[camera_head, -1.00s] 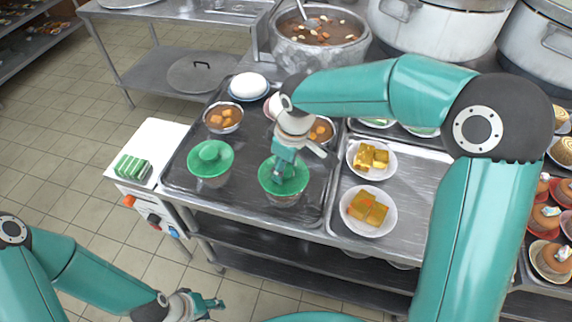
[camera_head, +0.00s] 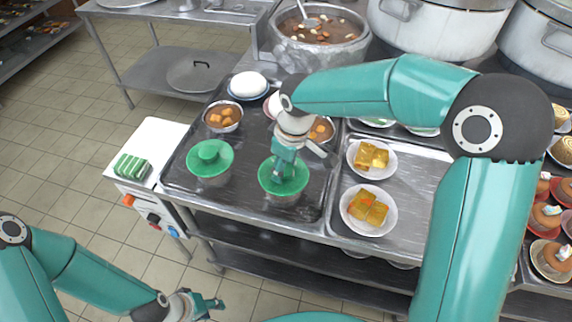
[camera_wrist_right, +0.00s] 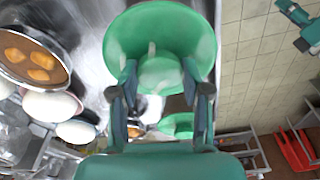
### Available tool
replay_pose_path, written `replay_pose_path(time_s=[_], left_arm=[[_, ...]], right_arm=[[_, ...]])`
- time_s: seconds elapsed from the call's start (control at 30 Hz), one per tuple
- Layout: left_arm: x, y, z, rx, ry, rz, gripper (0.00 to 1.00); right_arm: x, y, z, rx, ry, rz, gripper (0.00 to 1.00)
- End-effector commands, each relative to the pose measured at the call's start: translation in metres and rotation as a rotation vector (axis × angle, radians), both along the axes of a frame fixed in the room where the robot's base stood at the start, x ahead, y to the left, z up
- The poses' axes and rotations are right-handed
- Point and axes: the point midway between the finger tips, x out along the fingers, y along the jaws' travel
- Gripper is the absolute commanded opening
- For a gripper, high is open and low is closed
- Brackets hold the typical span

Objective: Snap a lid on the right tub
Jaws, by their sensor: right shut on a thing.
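The right tub (camera_head: 283,200) stands near the front edge of the tray, a green lid (camera_head: 272,187) at its rim. My right gripper (camera_head: 284,172) points down and is shut on the lid's knob. In the right wrist view the knob of the green lid (camera_wrist_right: 160,25) shows between the fingers (camera_wrist_right: 162,80). I cannot tell whether the lid is fully pressed down. The left tub (camera_head: 211,181) has a green lid (camera_head: 210,158) on top. My left gripper (camera_head: 207,303) is low at the front left, away from the tubs; its opening is unclear.
A bowl of orange cubes (camera_head: 222,117) and a white rounded item (camera_head: 248,85) are behind the tubs on the tray (camera_head: 178,172). Two plates of yellow food, one of them this plate (camera_head: 368,209), stand to the right. A white unit (camera_head: 160,140) holds green-striped blocks (camera_head: 132,167). A stew pot (camera_head: 320,50) is behind.

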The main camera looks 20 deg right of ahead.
Motion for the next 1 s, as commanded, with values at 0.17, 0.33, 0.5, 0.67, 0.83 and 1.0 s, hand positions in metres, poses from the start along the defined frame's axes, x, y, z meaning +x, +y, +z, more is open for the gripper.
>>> replay_pose_path(time_s=[0.17,0.33,0.5,0.67,0.83,1.0], left_arm=[[0.0,0.0,0.0,0.0,0.0,0.0,0.4],[0.0,0.0,0.0,0.0,0.0,0.0,0.4],[0.0,0.0,0.0,0.0,0.0,0.0,0.4],[0.0,0.0,0.0,0.0,0.0,0.0,0.4],[0.0,0.0,0.0,0.0,0.0,0.0,0.4],[0.0,0.0,0.0006,0.0,0.0,0.0,0.4]], right_arm=[[0.0001,0.0,0.0002,0.0,0.0,0.0,0.59],[0.0001,0.0001,0.0001,0.0,0.0,0.0,0.76],[0.0001,0.0001,0.0001,0.0,0.0,0.0,0.76],[0.0,0.0,0.0,0.0,0.0,0.0,1.0],[0.0,0.0,0.0,0.0,0.0,0.0,1.0],[0.0001,0.0001,0.0007,0.0,0.0,0.0,1.0]])
